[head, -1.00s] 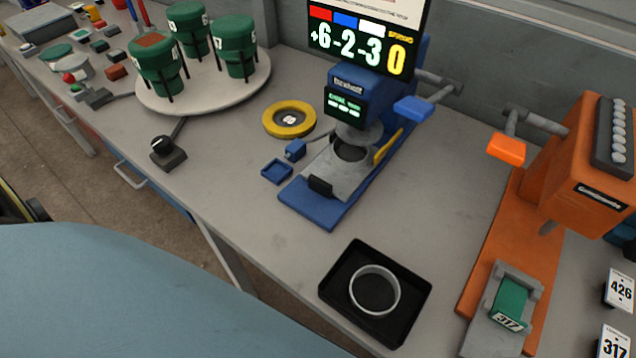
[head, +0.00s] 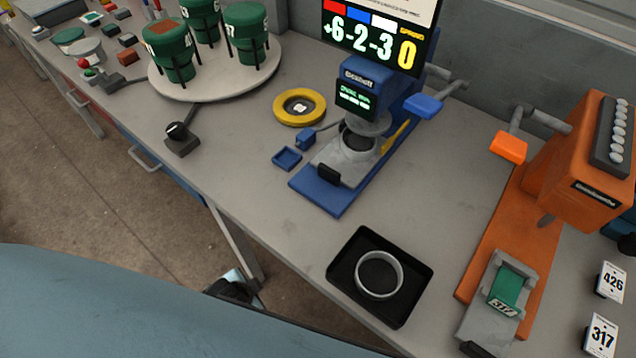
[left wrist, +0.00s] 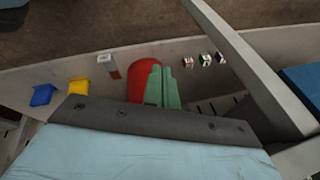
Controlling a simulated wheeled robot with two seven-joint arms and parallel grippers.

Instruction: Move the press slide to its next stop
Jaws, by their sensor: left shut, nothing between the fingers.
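The blue press (head: 373,80) stands at the back middle of the table in the head view. Its grey slide (head: 342,162) lies on the blue base, with a black handle (head: 328,173) at the front and a round dark recess under the press head. An orange press (head: 585,165) stands at right; a grey carriage (head: 519,262) at its front holds a green piece marked 317 (head: 507,289). My left gripper (left wrist: 160,72) shows in the left wrist view as two green fingers, shut and empty, apart from the slide. My right gripper is out of view.
A black tray (head: 340,282) with a pale ring (head: 379,256) sits near the front edge. A yellow ring (head: 285,115), a small blue tray (head: 287,158) and a knob box (head: 181,140) lie left of the blue press. Green canisters stand on a round plate (head: 213,88).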

